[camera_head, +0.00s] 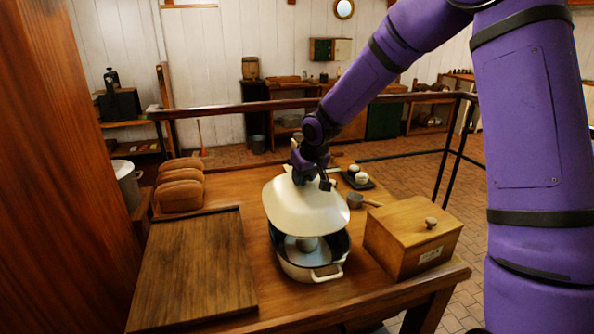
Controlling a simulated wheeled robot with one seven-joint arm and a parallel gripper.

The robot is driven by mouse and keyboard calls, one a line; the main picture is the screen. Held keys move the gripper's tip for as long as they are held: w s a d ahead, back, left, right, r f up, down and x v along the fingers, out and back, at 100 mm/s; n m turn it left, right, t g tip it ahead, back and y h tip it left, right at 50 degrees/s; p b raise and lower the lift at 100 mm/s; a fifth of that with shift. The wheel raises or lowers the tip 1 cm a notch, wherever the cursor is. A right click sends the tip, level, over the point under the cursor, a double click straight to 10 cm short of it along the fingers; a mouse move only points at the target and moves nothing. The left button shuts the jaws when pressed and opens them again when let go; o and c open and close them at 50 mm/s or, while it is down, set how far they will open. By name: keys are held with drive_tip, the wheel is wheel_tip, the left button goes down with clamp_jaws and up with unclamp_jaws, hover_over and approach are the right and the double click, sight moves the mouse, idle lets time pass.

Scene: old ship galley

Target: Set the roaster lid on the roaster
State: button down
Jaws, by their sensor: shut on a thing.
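The cream oval roaster lid (306,213) hangs tilted above the roaster, its near edge over the opening. My gripper (312,180) is shut on the lid at its top; the exact grip is small and partly hidden. The roaster (311,272) is a cream oval pan with a dark inside and a handle at its near end. It stands on the wooden table. A pale raised shape shows inside it. The lid hides the roaster's far part, and a gap shows between the lid and the near rim.
A wooden box (402,243) with a knob stands close right of the roaster. A small saucepan (356,200) and a dark tray (360,184) sit behind it. A wooden board (193,268) lies left, with bread loaves (180,187) behind. A railing (300,103) runs beyond the table.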

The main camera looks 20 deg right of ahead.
sight(308, 201)
drive_tip(key=shift+s+d, duration=0.25)
drive_tip(key=shift+s, duration=0.35)
drive_tip(key=shift+s+d+f, duration=0.1)
drive_tip(key=shift+s+d, duration=0.05)
drive_tip(key=shift+s, duration=0.25)
drive_tip(key=shift+f, duration=3.65)
drive_tip(key=shift+f, duration=0.55)
drive_tip(key=c, duration=0.7)
unclamp_jaws()
drive_tip(key=shift+r, duration=4)
